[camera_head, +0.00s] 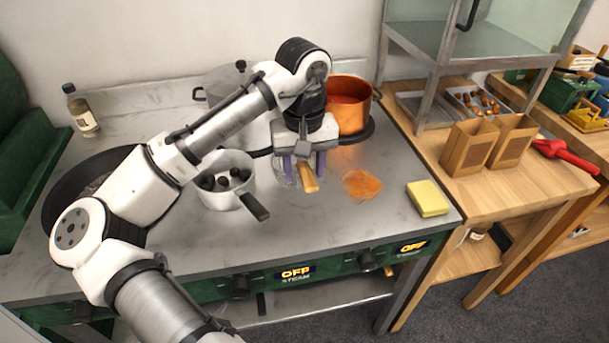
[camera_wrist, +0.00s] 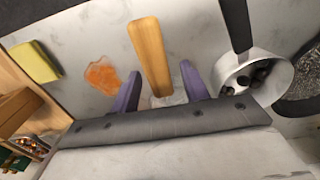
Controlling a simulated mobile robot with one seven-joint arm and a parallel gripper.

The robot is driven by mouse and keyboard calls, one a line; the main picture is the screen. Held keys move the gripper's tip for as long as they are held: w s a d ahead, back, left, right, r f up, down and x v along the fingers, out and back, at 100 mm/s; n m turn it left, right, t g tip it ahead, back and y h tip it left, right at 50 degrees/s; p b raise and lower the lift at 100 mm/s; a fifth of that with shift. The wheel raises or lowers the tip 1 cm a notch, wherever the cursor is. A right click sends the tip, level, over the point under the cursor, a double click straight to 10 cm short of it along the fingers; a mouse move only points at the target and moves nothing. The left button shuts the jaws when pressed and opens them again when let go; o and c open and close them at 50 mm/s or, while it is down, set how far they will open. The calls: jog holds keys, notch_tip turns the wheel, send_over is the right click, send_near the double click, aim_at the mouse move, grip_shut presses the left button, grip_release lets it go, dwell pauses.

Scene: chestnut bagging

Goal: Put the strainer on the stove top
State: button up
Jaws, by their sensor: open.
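The strainer's wooden handle (camera_head: 309,178) lies on or just above the grey stove top (camera_head: 310,215). In the wrist view the handle (camera_wrist: 150,52) points away from my gripper, between its fingers. A pale, see-through patch by the handle's inner end may be the strainer's mesh; the rest is hidden by my gripper. My gripper (camera_head: 305,166) is open, with its two purple fingers on either side of the handle. I cannot tell whether they touch it. The fingers also show in the wrist view (camera_wrist: 160,84).
A small pot (camera_head: 227,195) with dark round pieces stands left of my gripper. A copper pot (camera_head: 350,112) stands behind, right. An orange spill (camera_head: 362,185) and a yellow sponge (camera_head: 428,198) lie to the right. Paper bags (camera_head: 468,148) stand on the wooden table. The front stove top is clear.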

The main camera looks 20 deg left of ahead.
notch_tip(320, 180, up, 10)
jog(key=shift+f+b, duration=0.1)
jog(key=shift+b, duration=0.25)
